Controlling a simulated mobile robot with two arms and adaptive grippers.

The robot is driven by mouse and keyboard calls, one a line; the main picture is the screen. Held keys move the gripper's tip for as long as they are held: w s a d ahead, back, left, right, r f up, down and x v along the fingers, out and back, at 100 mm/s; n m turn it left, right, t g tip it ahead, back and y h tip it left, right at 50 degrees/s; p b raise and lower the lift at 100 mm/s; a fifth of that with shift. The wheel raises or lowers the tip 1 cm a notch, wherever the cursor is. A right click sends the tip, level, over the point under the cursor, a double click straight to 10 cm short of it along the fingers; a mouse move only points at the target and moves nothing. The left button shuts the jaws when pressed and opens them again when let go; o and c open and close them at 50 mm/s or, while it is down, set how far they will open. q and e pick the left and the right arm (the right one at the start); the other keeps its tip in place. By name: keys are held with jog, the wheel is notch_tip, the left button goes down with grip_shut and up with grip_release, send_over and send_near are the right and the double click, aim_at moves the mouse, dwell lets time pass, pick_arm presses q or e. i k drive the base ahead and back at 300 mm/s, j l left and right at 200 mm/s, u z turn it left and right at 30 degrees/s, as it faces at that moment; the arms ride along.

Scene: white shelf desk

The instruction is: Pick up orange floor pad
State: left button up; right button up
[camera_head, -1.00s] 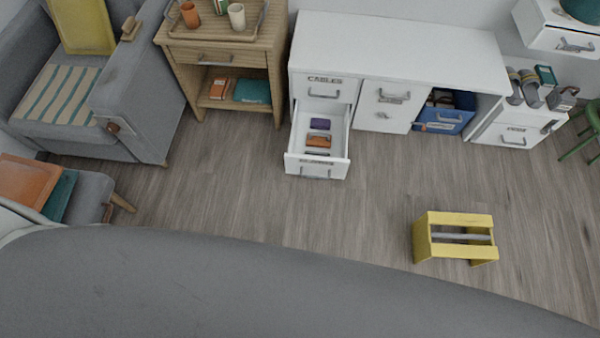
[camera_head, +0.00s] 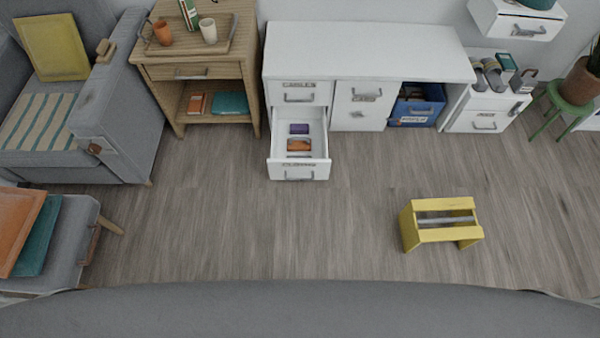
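An orange pad (camera_head: 17,226) lies at the left edge of the head view. It rests partly over a teal pad (camera_head: 42,240) on a grey cushioned seat (camera_head: 75,232). Its left side is cut off by the picture edge. No other orange pad shows on the floor. Neither of my grippers shows in this view.
A grey armchair (camera_head: 115,120) stands behind the seat, beside a wooden side table (camera_head: 200,73). A white desk (camera_head: 370,50) has an open drawer (camera_head: 300,171) jutting out. A yellow carrier (camera_head: 440,235) stands on the floor at right. The middle floor is clear.

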aim_at(294, 144)
jog(key=z, duration=1.05)
jog(key=k+j, duration=0.15)
jog(key=k, duration=0.2)
jog(key=z, duration=0.05)
